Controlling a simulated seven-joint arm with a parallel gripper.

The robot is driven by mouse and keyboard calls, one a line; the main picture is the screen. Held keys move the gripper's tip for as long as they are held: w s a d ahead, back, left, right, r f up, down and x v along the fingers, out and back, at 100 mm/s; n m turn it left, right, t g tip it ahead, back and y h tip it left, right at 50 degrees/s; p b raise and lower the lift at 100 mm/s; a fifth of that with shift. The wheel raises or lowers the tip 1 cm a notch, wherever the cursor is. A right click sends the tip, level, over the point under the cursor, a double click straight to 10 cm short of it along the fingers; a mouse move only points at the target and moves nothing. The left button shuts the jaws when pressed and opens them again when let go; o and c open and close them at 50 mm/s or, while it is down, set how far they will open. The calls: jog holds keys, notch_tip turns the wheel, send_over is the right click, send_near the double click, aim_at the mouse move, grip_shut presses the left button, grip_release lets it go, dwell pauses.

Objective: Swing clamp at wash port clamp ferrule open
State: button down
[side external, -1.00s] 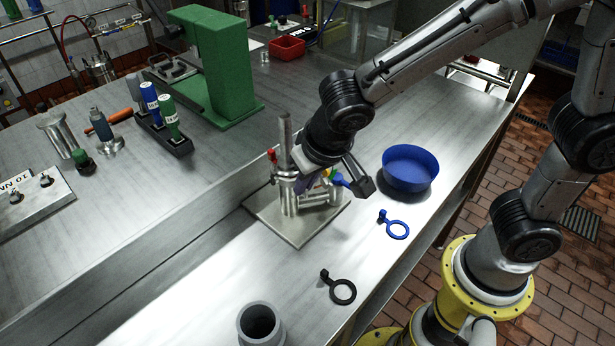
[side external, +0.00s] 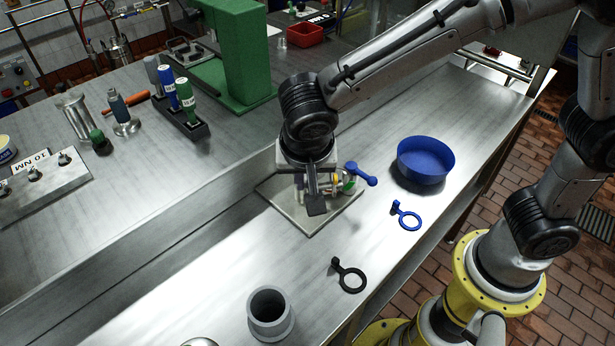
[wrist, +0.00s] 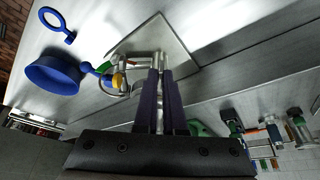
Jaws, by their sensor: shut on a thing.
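The steel valve assembly stands on a square plate (side external: 335,212) on the bench, largely hidden behind my wrist in the side view. A blue valve handle (side external: 361,174) sticks out to its right, with small yellow and green parts beside it. In the wrist view the plate (wrist: 165,38), the blue handle (wrist: 97,72) and a yellow part (wrist: 117,80) show beyond the fingers. My gripper (wrist: 161,74) points at the assembly, its two dark purple fingers close together with a narrow steel part between them. The clamp itself is hardly visible there, and its open or closed position cannot be told.
A blue bowl (side external: 425,160), a blue ring tool (side external: 406,217) and a black ring tool (side external: 349,277) lie right and front. A grey cup (side external: 270,313) stands at the front. A green stand (side external: 232,55) and a bottle rack (side external: 181,121) are behind. The bench between is clear.

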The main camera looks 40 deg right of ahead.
jog(key=shift+w+r, duration=0.1)
jog(key=shift+r, duration=0.05)
jog(key=c, duration=1)
grip_release()
jog(key=v, duration=1.3)
jog(key=shift+s+r, duration=0.25)
jog(key=shift+s, duration=0.05)
